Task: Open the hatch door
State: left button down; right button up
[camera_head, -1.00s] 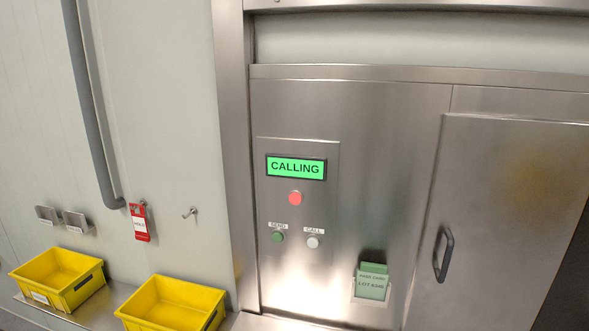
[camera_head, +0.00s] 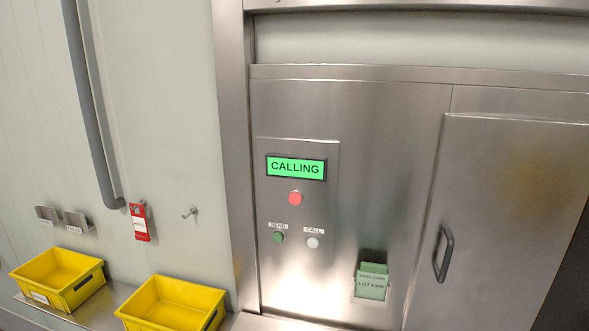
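The hatch door (camera_head: 510,210) is a steel panel at the right of the head view, and it looks shut in its frame. Its dark, upright handle (camera_head: 443,253) sits near the door's left edge. A control panel (camera_head: 325,215) to the left of the door has a lit green display (camera_head: 296,167) reading "CALLING". Below it are a red light or button (camera_head: 295,198), a green SEND button (camera_head: 278,237) and a whitish CALL button (camera_head: 313,242). Neither of my grippers shows in this view.
Two yellow bins, one left (camera_head: 60,275) and one right (camera_head: 172,302), stand on a steel ledge at lower left. A red tag (camera_head: 139,222) hangs on the wall beside an empty hook (camera_head: 190,213). A green lot card (camera_head: 371,282) sits in a holder left of the handle.

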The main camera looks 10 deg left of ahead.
aim_at(504, 247)
jog(key=z, duration=1.4)
